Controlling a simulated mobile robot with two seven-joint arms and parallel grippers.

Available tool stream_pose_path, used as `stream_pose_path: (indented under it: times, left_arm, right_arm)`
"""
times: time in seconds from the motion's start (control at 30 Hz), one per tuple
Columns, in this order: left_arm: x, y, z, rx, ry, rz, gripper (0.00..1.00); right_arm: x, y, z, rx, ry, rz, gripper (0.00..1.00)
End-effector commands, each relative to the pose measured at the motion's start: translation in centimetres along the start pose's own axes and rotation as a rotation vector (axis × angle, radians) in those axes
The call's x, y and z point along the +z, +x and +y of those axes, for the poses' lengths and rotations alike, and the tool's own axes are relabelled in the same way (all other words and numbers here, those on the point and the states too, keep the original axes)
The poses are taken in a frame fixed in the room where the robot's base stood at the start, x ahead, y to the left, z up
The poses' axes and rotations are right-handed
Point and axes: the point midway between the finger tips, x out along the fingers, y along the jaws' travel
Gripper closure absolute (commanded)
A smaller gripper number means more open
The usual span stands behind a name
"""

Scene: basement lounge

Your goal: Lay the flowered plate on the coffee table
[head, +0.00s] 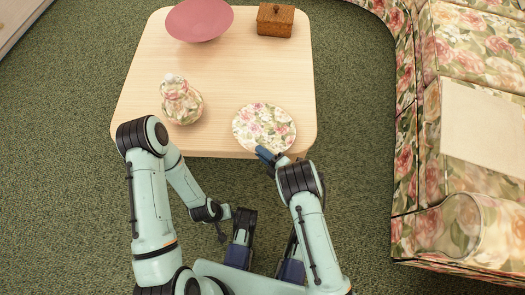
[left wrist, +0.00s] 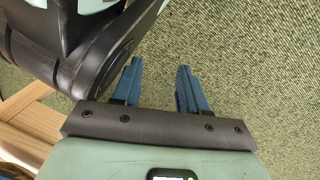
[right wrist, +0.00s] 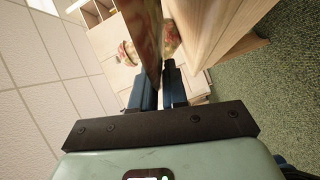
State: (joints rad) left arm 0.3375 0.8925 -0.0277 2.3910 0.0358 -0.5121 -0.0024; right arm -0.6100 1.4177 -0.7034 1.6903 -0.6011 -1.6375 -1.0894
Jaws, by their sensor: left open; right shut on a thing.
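The flowered plate (head: 264,127) is round and white with pink roses and green leaves. My right gripper (head: 267,156) is shut on its near rim. In the right wrist view the plate (right wrist: 149,35) shows edge-on between the fingertips (right wrist: 158,84), with a gap between it and the tabletop. In the head view it lies over the near right part of the pale wooden coffee table (head: 226,75). My left gripper (head: 222,230) is low in front of the table, over the carpet. In the left wrist view its fingers (left wrist: 158,85) are open and empty.
A flowered lidded jar (head: 181,102) stands on the table left of the plate. A pink bowl (head: 199,19) and a wooden box (head: 275,20) stand at the back. The table's middle is clear. A flowered sofa (head: 430,120) is at the right.

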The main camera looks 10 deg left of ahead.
Motion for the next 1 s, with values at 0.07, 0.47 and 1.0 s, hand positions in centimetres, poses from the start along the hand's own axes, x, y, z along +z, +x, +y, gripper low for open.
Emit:
stream_pose_path:
  times: [0.07, 0.47, 1.0]
  left_arm:
    - [0.5, 0.6, -0.5, -0.009, -0.006, -0.019, 0.57]
    - [3.4, 2.2, -2.7, -0.053, -0.036, -0.119, 0.57]
    - [5.0, 2.8, -3.9, -0.076, -0.052, -0.174, 0.57]
  right_arm:
    - [0.1, 0.1, -0.4, 0.003, -0.002, 0.001, 1.0]
    - [0.7, 0.2, -2.6, 0.002, 0.0, 0.0, 1.0]
    - [1.0, 0.3, -3.7, 0.001, 0.0, -0.001, 1.0]
